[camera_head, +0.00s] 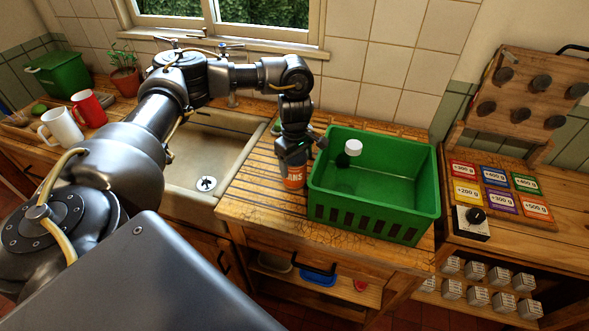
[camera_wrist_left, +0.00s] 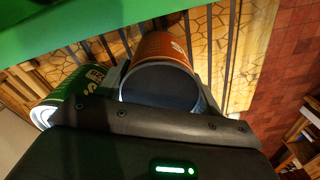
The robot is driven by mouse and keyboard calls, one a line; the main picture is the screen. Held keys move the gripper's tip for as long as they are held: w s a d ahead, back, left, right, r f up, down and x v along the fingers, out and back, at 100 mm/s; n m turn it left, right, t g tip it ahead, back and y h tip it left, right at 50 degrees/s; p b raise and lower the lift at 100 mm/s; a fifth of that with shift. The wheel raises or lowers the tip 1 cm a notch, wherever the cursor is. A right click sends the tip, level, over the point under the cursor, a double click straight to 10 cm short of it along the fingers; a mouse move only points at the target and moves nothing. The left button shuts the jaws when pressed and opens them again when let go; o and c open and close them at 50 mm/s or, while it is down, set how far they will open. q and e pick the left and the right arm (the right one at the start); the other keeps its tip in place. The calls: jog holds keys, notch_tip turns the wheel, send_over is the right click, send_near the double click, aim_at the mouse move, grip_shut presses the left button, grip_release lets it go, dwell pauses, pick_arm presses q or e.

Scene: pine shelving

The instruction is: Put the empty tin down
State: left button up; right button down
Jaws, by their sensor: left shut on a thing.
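An orange tin (camera_head: 294,178) with white lettering is upright in my left gripper (camera_head: 291,158), over the slatted wooden counter just left of the green crate (camera_head: 372,211). Its base is close to the counter; I cannot tell whether it touches. In the left wrist view the orange tin (camera_wrist_left: 164,48) is between the fingers of my left gripper (camera_wrist_left: 165,85), its near end dark and apparently open. My right gripper is out of view.
The green crate holds a dark bottle with a white cap (camera_head: 353,147). A sink (camera_head: 190,160) lies left of the slatted counter (camera_head: 250,205). Right of the crate are coloured weight cards (camera_head: 497,190) and a dial box (camera_head: 471,222). Two mugs stand far left. The counter's front strip is bare.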

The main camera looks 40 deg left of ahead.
pick_arm(q)
jog(key=shift+r, duration=0.15)
jog(key=shift+r+b, duration=0.4)
jog(key=shift+r, duration=0.15)
jog(key=s+d+r+b, duration=0.3)
jog(key=s+d+r, duration=0.5)
jog(key=s+r, duration=0.3)
jog(key=shift+s+r, duration=0.3)
jog(key=shift+r, duration=0.05)
